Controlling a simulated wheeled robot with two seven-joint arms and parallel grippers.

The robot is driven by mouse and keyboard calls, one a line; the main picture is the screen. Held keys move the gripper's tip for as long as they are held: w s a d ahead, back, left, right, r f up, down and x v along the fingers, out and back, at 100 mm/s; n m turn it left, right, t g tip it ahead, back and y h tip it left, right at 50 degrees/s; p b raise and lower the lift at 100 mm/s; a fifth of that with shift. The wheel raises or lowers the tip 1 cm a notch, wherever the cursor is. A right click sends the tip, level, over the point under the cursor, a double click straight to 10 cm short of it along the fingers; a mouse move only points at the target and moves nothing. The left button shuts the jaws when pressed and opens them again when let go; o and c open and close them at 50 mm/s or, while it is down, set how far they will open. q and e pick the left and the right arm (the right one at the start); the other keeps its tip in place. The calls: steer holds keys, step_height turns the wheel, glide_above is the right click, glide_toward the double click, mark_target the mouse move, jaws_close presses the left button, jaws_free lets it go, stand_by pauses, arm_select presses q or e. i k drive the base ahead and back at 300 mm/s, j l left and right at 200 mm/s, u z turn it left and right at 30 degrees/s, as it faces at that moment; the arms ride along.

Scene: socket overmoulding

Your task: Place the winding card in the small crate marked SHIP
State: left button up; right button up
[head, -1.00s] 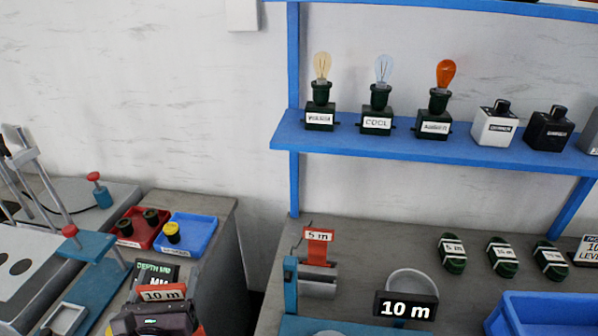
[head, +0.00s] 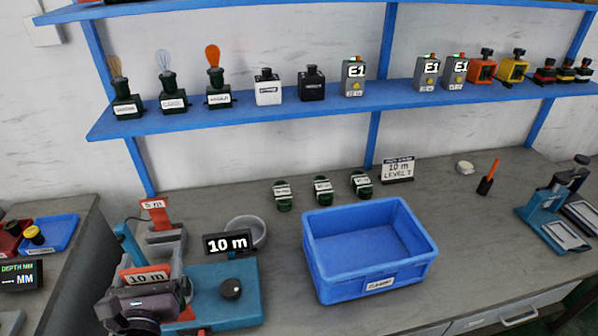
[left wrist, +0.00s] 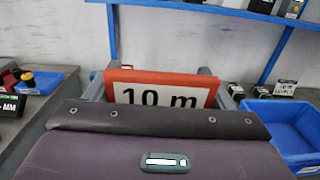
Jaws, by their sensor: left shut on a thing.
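The winding card is an orange-red card with "10 m" on a white label (head: 146,277). My left gripper (head: 150,272) is shut on it and holds it upright, above the left end of the bench. In the left wrist view the card (left wrist: 160,92) stands between the two grey fingers. The small blue crate (head: 320,262) stands empty on the bench, to the right of the gripper and apart from it. Its front label is too blurred to read. The crate's near part also shows at the right edge of the left wrist view (left wrist: 290,125). My right gripper is not in view.
A blue winder (head: 225,295) with a black "10 m" display (head: 229,243) stands between gripper and crate. A red "5 m" card (head: 155,205) stands in a grey holder behind the gripper.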

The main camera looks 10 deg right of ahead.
mark_target(363, 259)
steer(key=i+l+z, duration=0.2)
steer(key=l, duration=0.15)
steer(key=i+l+z, duration=0.2)
steer(key=l, duration=0.2)
steer(key=l+z, duration=0.2)
steer(key=l, duration=0.15)
steer(key=i+j+z, duration=0.15)
steer(key=i, duration=0.2)
